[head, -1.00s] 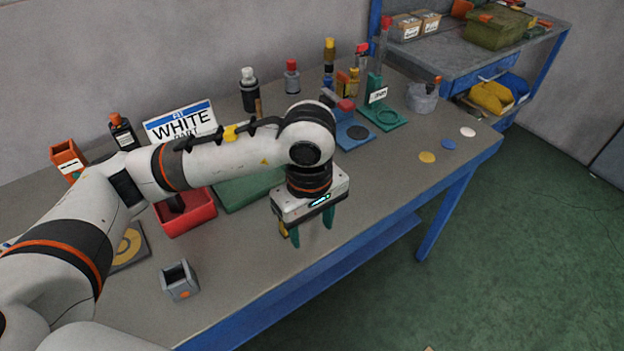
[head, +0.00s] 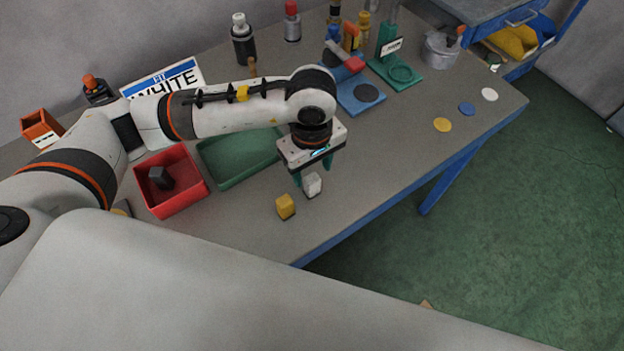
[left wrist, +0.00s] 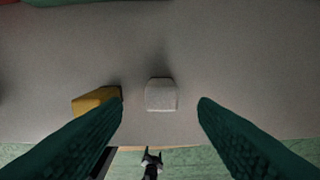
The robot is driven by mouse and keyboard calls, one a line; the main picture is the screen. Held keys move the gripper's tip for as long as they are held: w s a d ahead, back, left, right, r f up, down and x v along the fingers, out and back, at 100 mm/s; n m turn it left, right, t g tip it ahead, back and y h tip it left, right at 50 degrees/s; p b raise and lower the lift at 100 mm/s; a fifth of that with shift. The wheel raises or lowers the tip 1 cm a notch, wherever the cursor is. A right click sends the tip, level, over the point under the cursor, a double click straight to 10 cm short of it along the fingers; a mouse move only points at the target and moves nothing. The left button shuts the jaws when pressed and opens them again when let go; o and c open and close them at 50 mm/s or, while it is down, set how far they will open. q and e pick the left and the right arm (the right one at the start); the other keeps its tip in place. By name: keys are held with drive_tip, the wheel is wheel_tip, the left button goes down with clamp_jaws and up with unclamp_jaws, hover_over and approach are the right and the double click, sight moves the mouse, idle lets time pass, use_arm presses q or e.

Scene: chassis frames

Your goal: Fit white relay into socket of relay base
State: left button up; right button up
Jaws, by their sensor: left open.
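The white relay (head: 312,185) is a small pale block standing on the table near its front edge. It also shows in the left wrist view (left wrist: 161,95), between the fingers. My left gripper (head: 313,171) is open just above and behind the white relay, fingers pointing down. In the left wrist view its green fingers (left wrist: 160,103) lie apart on either side of the relay, with gaps on both sides. I cannot make out the relay base; a white part of mine hides the near left of the table. My right gripper is not in view.
A yellow block (head: 286,207) stands close to the left of the white relay, also by the left finger in the wrist view (left wrist: 92,99). A red bin (head: 199,196) holding a dark block and a green tray (head: 214,180) lie left.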

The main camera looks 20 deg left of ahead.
sight(312, 178)
use_arm(q)
wheel_tip(312, 178, down, 4)
drive_tip(key=shift+f+p, duration=0.15)
drive_tip(key=shift+p, duration=0.85)
drive_tip(key=shift+f, duration=0.3)
drive_tip(key=shift+w+f, duration=0.15)
drive_tip(key=shift+c, duration=0.4)
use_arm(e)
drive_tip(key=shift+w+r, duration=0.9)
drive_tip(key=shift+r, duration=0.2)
use_arm(q)
drive_tip(key=c, duration=1)
wheel_tip(312, 178, up, 9)
drive_tip(key=shift+r+b, duration=0.1)
drive_tip(key=shift+b, duration=1.1)
drive_tip(key=shift+r, duration=0.45)
drive_tip(key=shift+a, duration=0.1)
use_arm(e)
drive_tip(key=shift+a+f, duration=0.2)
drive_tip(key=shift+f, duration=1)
